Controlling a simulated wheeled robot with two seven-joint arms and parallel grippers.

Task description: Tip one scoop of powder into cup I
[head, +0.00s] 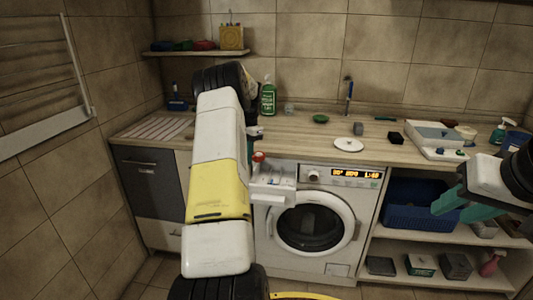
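The washing machine's detergent drawer (275,182) is pulled out, left of the control panel. Its compartments are small here, and I cannot make out which one is cup I. A small orange-red thing (258,156) shows at the drawer's back left; I cannot tell if it is part of a scoop. My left arm crosses the middle of the view and hides the area just left of the drawer. Only a dark bit that may be my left gripper (255,132) shows beside the arm, above the drawer. My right gripper (453,208) has teal fingers apart and is empty, at the right. No powder is discernible.
The washing machine (337,255) stands under a wooden counter (290,140). On the counter are a green bottle (268,98), a white lid-like disc (348,144) and a white box (432,138). A blue basket (407,203) sits on the shelf at right, near my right gripper.

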